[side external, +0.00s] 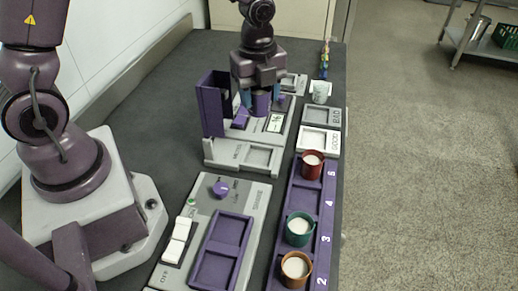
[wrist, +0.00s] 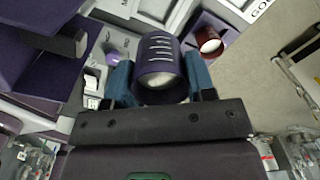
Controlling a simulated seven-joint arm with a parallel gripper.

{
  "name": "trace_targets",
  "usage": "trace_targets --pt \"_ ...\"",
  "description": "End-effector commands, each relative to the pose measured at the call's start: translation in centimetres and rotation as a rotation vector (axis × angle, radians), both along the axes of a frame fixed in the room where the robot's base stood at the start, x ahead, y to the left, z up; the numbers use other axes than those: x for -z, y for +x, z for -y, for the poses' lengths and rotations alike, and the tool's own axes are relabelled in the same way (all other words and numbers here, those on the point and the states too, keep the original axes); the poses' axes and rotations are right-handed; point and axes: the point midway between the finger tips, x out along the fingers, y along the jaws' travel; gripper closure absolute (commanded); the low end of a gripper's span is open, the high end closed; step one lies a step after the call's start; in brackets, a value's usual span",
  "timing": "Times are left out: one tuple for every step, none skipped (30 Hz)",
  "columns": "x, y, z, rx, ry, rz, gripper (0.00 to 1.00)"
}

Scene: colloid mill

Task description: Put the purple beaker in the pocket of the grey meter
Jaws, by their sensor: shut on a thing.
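The purple beaker (side external: 261,103) is held upright between the fingers of my gripper (side external: 262,108), above the area of the grey meter. In the wrist view the beaker (wrist: 160,62), with pale marks on its side, sits between the two blue fingertips (wrist: 159,82), and pale contents show at its mouth. The grey meter (side external: 240,133) has a small display and purple parts, with a tall purple panel at its left.
A purple numbered rack (side external: 318,210) at the right holds a red beaker (side external: 312,164), a green beaker (side external: 299,229) and an orange beaker (side external: 296,268). A grey control panel (side external: 190,215) stands in front.

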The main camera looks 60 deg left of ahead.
Motion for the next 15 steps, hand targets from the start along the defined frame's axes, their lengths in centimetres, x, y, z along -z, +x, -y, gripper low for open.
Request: trace_targets --pt "1.7 -0.2 0.1 0.002 -0.001 -0.010 0.74" --pt "2.5 -0.2 0.1 0.003 0.000 -0.009 0.74" --pt "3.6 -0.2 0.1 0.002 -0.001 -0.009 0.74" --pt "4.4 -0.1 0.1 0.001 -0.001 -0.008 0.74" --pt "5.2 -0.2 0.1 0.000 -0.001 -0.008 0.74" --pt "6.2 -0.2 0.1 0.001 0.000 -0.008 0.74" --pt "6.9 -0.1 0.1 0.001 0.000 -0.007 0.74" --pt "7.6 -0.1 0.1 0.001 0.000 -0.006 0.74" --pt "8.4 -0.1 0.1 0.001 0.000 -0.006 0.74" --pt "8.9 -0.1 0.1 0.002 0.001 -0.005 0.74" --pt "9.3 -0.1 0.1 0.001 0.001 -0.004 0.74" --pt "9.8 -0.1 0.1 0.000 -0.001 -0.003 0.74" --pt "10.1 -0.1 0.0 0.000 0.000 -0.002 0.74" --pt "10.3 0.0 0.0 -0.001 0.000 -0.002 0.74" --pt "10.5 0.0 0.0 -0.001 0.000 -0.001 0.74"
